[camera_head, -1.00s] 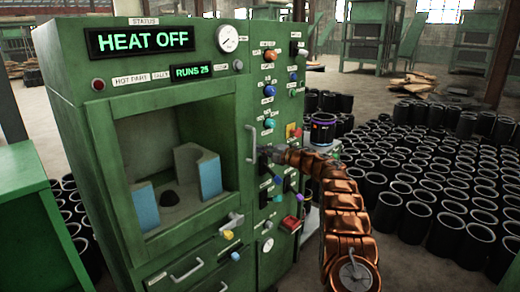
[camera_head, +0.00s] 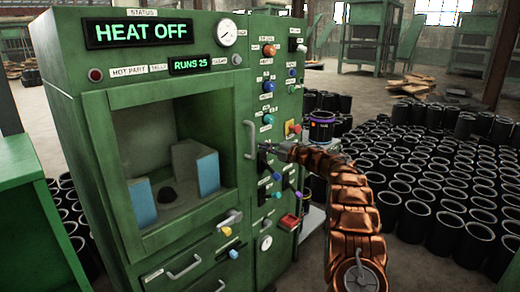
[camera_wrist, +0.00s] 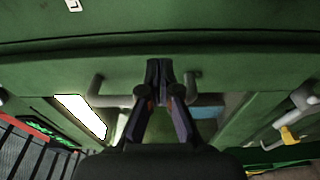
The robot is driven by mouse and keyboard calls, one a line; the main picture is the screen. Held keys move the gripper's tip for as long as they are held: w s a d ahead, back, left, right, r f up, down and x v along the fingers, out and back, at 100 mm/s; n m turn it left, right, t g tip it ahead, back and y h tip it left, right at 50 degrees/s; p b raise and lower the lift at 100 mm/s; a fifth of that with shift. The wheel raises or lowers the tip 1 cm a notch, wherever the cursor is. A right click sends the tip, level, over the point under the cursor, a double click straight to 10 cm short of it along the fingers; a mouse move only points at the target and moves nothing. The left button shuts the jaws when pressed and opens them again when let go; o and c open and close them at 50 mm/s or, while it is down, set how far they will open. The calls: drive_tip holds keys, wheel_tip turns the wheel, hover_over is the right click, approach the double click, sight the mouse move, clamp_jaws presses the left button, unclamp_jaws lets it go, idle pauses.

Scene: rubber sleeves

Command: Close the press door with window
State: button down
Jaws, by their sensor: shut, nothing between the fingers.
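The press door with window (camera_head: 112,190) is a green frame around a large pane on the front of the green press. Through it I see blue-faced blocks and a dark knob. The door looks flush or nearly flush with the press front; I cannot tell whether a small gap is left. Its grey bar handle (camera_head: 249,140) is at its right edge. My gripper (camera_head: 264,149) is at the handle's lower right. In the wrist view my gripper (camera_wrist: 160,70) has its fingertips together and empty, in front of the handle (camera_wrist: 208,99); contact is unclear.
A control panel with knobs and buttons (camera_head: 268,87) is right of the door. A lower latch handle (camera_head: 230,219) and a drawer handle (camera_head: 185,267) sit below. Many black sleeves (camera_head: 420,180) cover the floor at right. A green cabinet (camera_head: 30,210) stands at left.

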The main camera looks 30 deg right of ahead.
drive_tip(key=s+d, duration=0.4)
drive_tip(key=d, duration=0.5)
drive_tip(key=shift+s, duration=0.4)
drive_tip(key=shift+d, duration=0.15)
